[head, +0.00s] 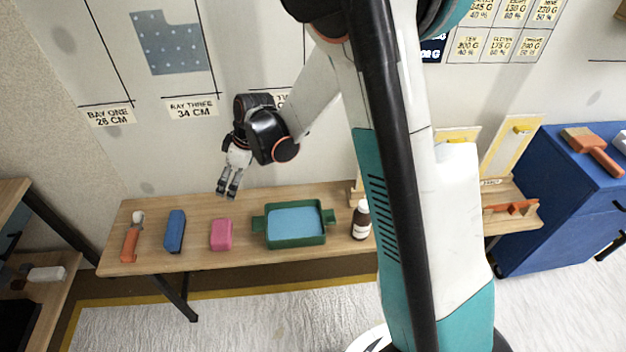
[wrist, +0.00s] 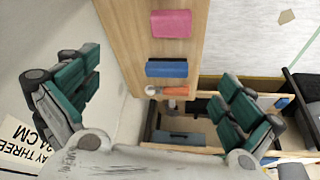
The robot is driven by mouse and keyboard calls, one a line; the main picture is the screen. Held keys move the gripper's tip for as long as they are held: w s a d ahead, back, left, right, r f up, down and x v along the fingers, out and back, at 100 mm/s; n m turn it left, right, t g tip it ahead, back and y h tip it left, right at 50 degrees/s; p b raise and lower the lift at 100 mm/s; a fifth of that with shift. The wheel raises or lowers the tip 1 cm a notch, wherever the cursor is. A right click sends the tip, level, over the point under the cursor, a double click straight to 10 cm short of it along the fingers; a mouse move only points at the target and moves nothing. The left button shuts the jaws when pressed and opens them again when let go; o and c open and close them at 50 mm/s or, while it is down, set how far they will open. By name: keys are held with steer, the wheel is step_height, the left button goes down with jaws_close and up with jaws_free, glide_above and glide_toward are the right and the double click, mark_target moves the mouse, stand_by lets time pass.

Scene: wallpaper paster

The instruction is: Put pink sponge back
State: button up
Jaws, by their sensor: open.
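The pink sponge (head: 222,234) lies on the wooden bench, between a blue block and a green tray. It also shows in the wrist view (wrist: 171,24) at the top, on the bench top. My gripper (head: 229,187) hangs above the back of the bench, fingers pointing down, near the pink sponge but apart from it. In the wrist view my gripper (wrist: 165,105) has its two teal fingers spread wide with nothing between them. The blue block (head: 175,231) lies left of the sponge and shows below it in the wrist view (wrist: 167,69).
The green tray (head: 267,240) with blue contents stands right of the sponge. A brown bottle (head: 361,220) stands farther right. An orange-handled tool (head: 131,240) lies at the bench's left end. The wall is close behind the bench. A shelf (head: 50,262) stands at the left.

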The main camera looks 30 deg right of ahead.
steer(key=s+d+r+m+t+h, duration=0.1)
steer(key=s+d+r+m, duration=0.2)
steer(key=s+r, duration=0.4)
steer(key=s+d+r+m+t+h, duration=0.1)
steer(key=s+d+r+m, duration=0.15)
steer(key=s+r, duration=0.4)
steer(key=s+d+r+m+t, duration=0.1)
steer(key=s+d+r+m, duration=0.1)
steer(key=s, duration=0.4)
steer(key=s+d+r+m+t+h, duration=0.1)
steer(key=s+d+r+m, duration=0.2)
steer(key=s, duration=0.4)
